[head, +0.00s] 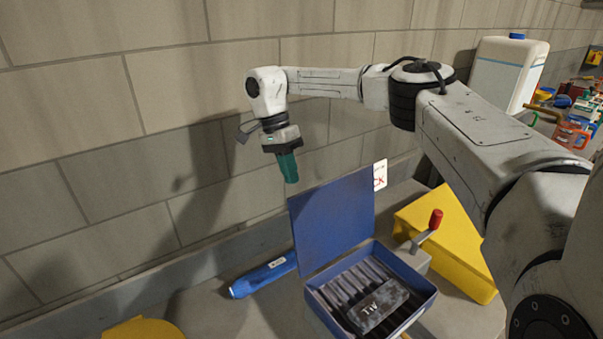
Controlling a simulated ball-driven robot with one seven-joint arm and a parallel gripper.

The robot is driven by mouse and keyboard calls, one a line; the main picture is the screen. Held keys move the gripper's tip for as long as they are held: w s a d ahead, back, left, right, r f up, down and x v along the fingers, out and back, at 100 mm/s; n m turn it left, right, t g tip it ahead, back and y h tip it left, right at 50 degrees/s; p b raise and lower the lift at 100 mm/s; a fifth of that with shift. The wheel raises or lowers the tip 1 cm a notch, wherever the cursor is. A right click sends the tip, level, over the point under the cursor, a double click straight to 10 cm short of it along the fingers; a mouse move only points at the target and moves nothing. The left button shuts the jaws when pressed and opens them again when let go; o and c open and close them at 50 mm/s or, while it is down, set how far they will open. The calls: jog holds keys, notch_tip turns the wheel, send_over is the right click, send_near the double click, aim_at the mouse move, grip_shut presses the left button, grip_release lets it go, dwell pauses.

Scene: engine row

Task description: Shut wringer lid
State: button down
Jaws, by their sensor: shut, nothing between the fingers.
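The wringer (424,302) appears to be the open blue box at the lower middle, with dark ribbed bars inside. Its blue lid (335,222) stands open, nearly upright, along the back-left side of the box. A dark worn block (378,306) with pale lettering lies on the bars. A crank with a red handle (435,220) stands on a grey housing close to the box's right side. My gripper (290,178) has teal fingers, shut and empty, pointing down. In the picture it is just above the lid's upper left corner, apart from it; the depth between them is unclear.
A blue cylindrical tool (263,276) lies left of the lid. A yellow case (455,245) is at the right, beneath my arm. A yellow object (143,329) is at the lower left. A white jug (508,75) and clutter stand far right. The tiled wall (90,120) runs behind.

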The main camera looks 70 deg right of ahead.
jog(key=shift+s+a+p, duration=0.2)
jog(key=shift+s+a, duration=0.05)
jog(key=shift+s, duration=0.4)
jog(key=shift+s+a+p, duration=0.25)
jog(key=shift+s, duration=0.35)
jog(key=shift+s+a+p, duration=0.2)
jog(key=shift+s+a, duration=0.05)
jog(key=shift+s, duration=0.4)
